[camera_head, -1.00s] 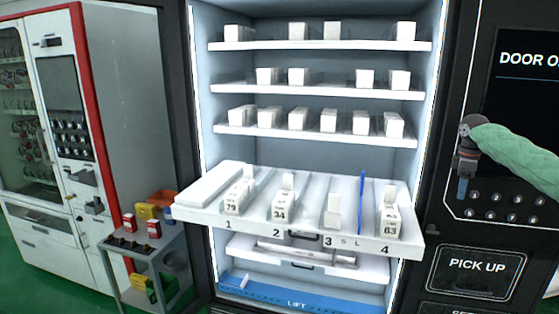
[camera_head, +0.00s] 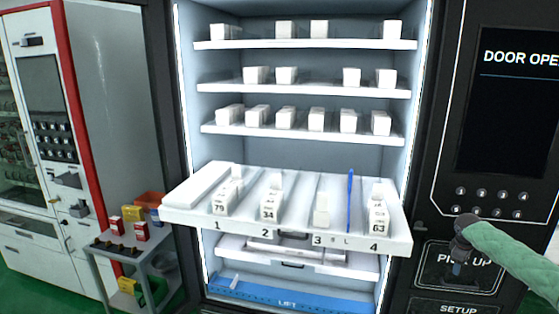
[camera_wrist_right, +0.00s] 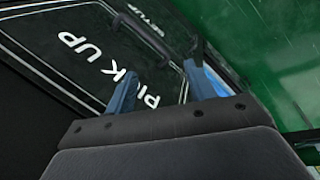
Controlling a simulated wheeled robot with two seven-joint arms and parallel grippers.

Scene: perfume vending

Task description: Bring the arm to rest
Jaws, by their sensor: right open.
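My right arm (camera_head: 515,258) in its green sleeve comes in from the right edge of the head view. My right gripper (camera_head: 456,272) hangs in front of the PICK UP panel (camera_head: 430,257) of the vending machine. In the right wrist view its two blue-grey fingers (camera_wrist_right: 160,88) stand apart with nothing between them, and the PICK UP lettering shows behind them. I cannot tell how close the fingers are to the panel. My left gripper does not show in the head view.
A pulled-out shelf (camera_head: 290,228) with numbered lanes juts from the machine, holding several white boxes. More boxes stand on the shelves above. A side cart (camera_head: 130,255) with small coloured packs stands at the left. Green floor (camera_wrist_right: 270,80) shows in the wrist view.

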